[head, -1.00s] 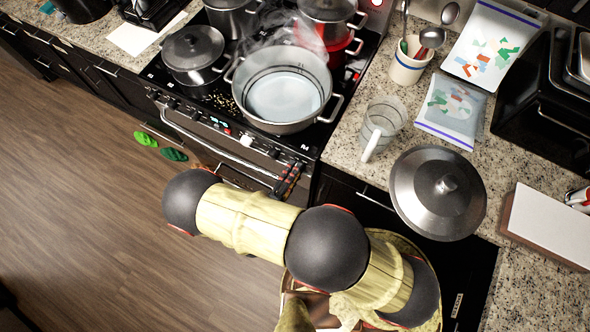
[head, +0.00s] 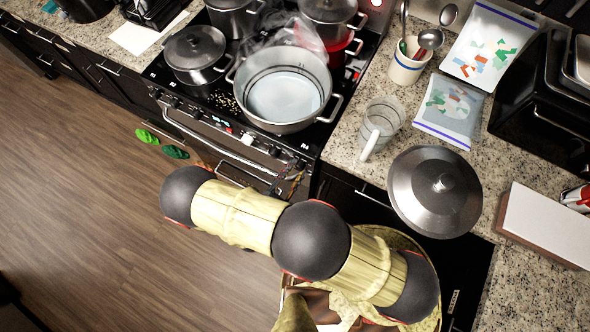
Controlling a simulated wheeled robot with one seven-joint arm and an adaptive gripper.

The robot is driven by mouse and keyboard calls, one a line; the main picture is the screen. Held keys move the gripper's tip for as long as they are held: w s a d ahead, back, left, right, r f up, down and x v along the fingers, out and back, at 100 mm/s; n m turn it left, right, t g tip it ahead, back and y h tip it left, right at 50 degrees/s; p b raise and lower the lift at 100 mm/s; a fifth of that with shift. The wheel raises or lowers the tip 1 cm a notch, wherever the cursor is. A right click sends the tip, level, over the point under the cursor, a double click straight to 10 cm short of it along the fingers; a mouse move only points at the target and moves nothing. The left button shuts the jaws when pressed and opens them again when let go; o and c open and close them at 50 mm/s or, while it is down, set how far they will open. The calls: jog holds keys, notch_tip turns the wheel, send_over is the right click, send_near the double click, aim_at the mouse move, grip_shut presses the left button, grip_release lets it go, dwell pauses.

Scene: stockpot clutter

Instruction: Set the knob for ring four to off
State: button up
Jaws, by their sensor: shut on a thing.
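The stove (head: 225,125) stands at upper centre, with a row of knobs along its front edge. The ring four knob (head: 298,163) is at the right end, just below the "R4" label. My gripper (head: 291,177) shows only in part, small and dark, at this end of the panel. It is shut on the knob. My own arm crosses in front and hides most of the wrist. The knob's exact pointer angle is too small to read. A large open pot (head: 285,90) of pale liquid sits on the front right ring.
Lidded pots (head: 193,55) stand on the other rings, and a red glow shows at the back right. The floor (head: 90,200) at left is mostly clear.

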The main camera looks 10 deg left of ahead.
jog(key=shift+f, duration=0.1)
dwell(0.4)
jog(key=o, duration=1.1)
notch_tip(320, 180, up, 10)
jog(key=shift+r, duration=0.1)
dwell(0.5)
